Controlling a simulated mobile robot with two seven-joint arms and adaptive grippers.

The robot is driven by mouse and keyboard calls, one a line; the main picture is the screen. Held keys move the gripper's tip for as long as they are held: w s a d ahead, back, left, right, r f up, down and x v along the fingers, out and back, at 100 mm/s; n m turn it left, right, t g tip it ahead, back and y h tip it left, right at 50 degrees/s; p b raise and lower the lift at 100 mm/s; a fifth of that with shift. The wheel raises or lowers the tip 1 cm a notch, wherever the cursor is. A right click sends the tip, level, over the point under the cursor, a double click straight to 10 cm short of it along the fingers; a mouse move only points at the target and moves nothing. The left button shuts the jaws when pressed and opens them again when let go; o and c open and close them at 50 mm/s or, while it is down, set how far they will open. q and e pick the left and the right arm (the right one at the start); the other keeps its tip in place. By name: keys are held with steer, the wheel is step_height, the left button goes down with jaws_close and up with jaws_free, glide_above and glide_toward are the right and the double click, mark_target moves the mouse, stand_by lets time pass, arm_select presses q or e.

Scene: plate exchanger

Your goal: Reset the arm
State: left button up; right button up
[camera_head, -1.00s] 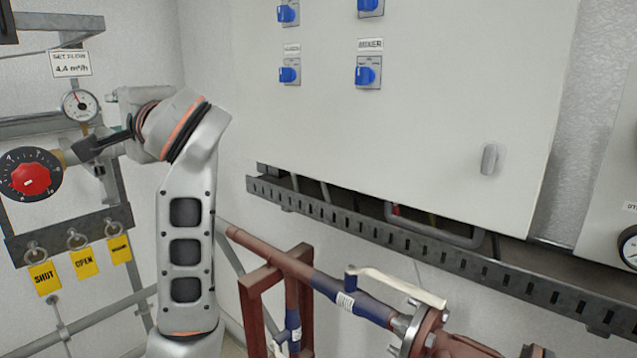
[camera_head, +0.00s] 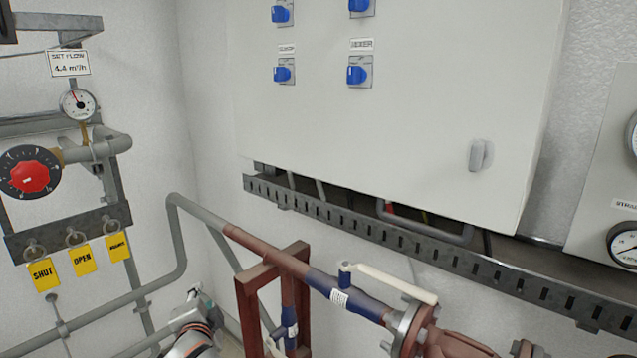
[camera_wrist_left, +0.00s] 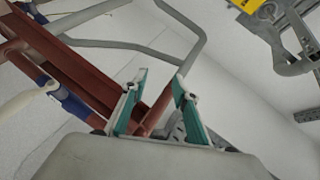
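My left arm shows only at the bottom edge of the head view, with my left gripper (camera_head: 193,296) small and partly visible in front of the wall, left of the red-brown pipe frame. In the left wrist view, its two teal fingers (camera_wrist_left: 160,78) stand apart with nothing held between them. The red-brown frame and a grey pipe show behind the fingers. My right gripper is in neither view.
A red-brown pipe frame (camera_head: 246,300) and a blue-sleeved valve with a pale lever (camera_head: 390,284) stand at lower centre. A red dial knob (camera_head: 29,177) and yellow tags (camera_head: 83,261) are at left. A large white cabinet (camera_head: 420,100) hangs above a slotted tray (camera_head: 400,248).

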arm_select(q)
steer(key=s+d+f+n+g+h, duration=0.1)
steer(key=s+d+f+h, duration=0.1)
steer(key=s+f, duration=0.65)
steer(key=s+d+f+n+g+h, duration=0.15)
steer(key=s+f, duration=0.35)
steer(key=f, duration=0.7)
steer(key=s+f+n+h, duration=0.1)
steer(key=s+f+n, duration=0.1)
steer(key=s+f, duration=0.3)
steer(key=s+d+f+n+g+h, duration=0.1)
steer(key=s+f, duration=0.4)
steer(key=s, duration=0.9)
steer(key=shift+f+n+h, duration=0.35)
steer(key=shift+n, duration=0.1)
